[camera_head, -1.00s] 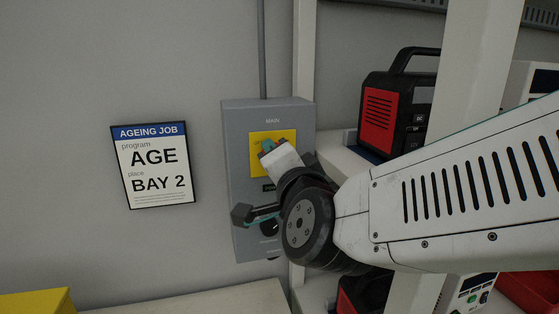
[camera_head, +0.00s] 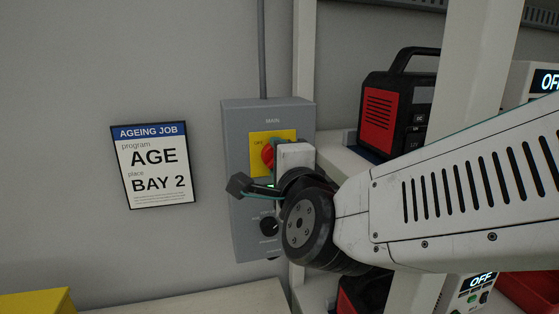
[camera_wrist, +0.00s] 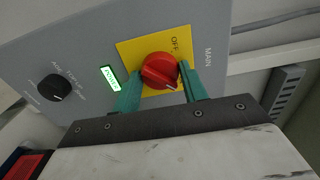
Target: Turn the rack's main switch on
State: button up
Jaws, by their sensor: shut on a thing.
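The main switch is a red rotary knob (camera_head: 268,156) on a yellow plate (camera_head: 257,138), on the grey box marked MAIN (camera_head: 240,117). It also shows in the wrist view (camera_wrist: 160,68), where an OFF mark is legible beside it. My gripper (camera_wrist: 159,80) is shut on the red knob, with one teal finger on each side. In the head view my wrist hides the right part of the knob and the fingertips. A small green display (camera_wrist: 110,78) on the box is lit; its text is hard to read.
A black knob (camera_head: 269,226) sits lower on the box. A sign reading AGE, BAY 2 (camera_head: 155,166) hangs to the left. A rack post (camera_head: 304,50) and a red-black unit (camera_head: 398,105) stand to the right. White units there show OFF (camera_head: 547,82).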

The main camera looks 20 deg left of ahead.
dwell(0.3)
jog(key=o, duration=1)
jog(key=shift+c, duration=0.2)
jog(key=shift+s, duration=0.1)
jog(key=v, duration=0.7)
jog(key=shift+s, duration=0.3)
jog(key=shift+d, duration=0.1)
